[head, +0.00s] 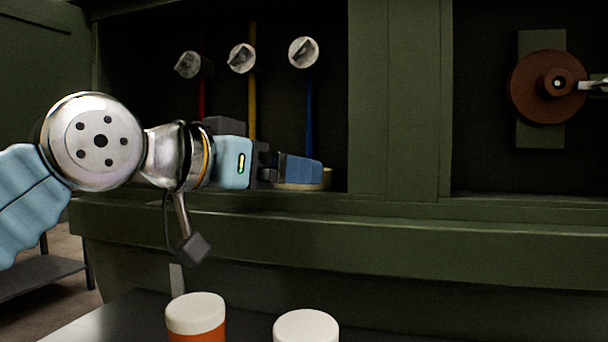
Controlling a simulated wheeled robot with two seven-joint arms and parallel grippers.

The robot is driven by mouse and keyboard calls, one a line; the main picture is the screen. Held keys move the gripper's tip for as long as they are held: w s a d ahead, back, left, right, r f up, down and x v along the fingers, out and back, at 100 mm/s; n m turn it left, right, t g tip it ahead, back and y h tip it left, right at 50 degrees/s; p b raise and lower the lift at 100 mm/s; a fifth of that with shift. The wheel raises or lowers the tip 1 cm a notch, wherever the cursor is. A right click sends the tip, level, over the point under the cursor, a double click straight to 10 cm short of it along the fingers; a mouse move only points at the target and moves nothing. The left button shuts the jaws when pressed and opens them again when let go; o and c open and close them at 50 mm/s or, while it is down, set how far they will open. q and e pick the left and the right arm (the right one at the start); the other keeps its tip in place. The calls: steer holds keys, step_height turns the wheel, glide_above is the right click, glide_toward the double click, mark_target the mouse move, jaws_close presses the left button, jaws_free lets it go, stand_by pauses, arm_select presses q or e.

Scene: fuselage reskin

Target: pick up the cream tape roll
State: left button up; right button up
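The cream tape roll (326,180) lies flat on the ledge of the left opening in the green panel. Only its right end and lower front rim show; the rest is hidden behind my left gripper (303,170). The gripper reaches in from the left, with its blue finger in front of and over the roll. I see it from the side, so its finger gap is hidden. I cannot tell whether it touches the roll. My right gripper is not in view.
Three grey knobs (242,58) stand above red, yellow and blue lines in the dark recess. A green post (395,95) separates it from a recess with a brown disc (540,88). Two white-capped containers (196,313) stand in front, below the ledge (400,229).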

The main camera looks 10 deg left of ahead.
arm_select(q)
steer(key=p+x, duration=0.1)
steer(key=x, duration=0.4)
steer(key=shift+w, duration=0.2)
steer(key=shift+c, duration=0.5)
steer(key=shift+s, duration=0.1)
steer(key=c, duration=0.7)
